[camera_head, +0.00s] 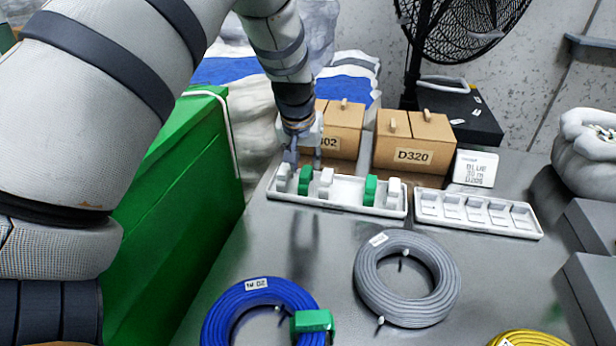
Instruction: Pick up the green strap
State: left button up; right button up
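A green strap (305,180) stands upright in the long white tray (340,203), between white straps. A second green strap (371,189) stands further right in the same tray. A green piece (312,322) sits around the blue cable coil (222,322) at the front. My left gripper (304,161) points down just above the left green strap. Its two fingers are apart with nothing seen between them. I cannot tell whether a fingertip touches a strap. My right gripper is not in view.
Two cardboard boxes (412,155) stand behind the tray. A second white tray (480,222) lies to the right. A grey cable coil (380,290) and a yellow coil (528,338) lie in front. A green case (170,225) stands left. The table between is clear.

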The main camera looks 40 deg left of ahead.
aim_at(305, 172)
pick_arm(q)
jog(key=x, duration=0.6)
jog(key=shift+s+f+b, duration=0.15)
jog(key=shift+s+b, duration=0.2)
jog(key=shift+b, duration=0.05)
jog(key=shift+w, duration=0.1)
jog(key=c, duration=0.6)
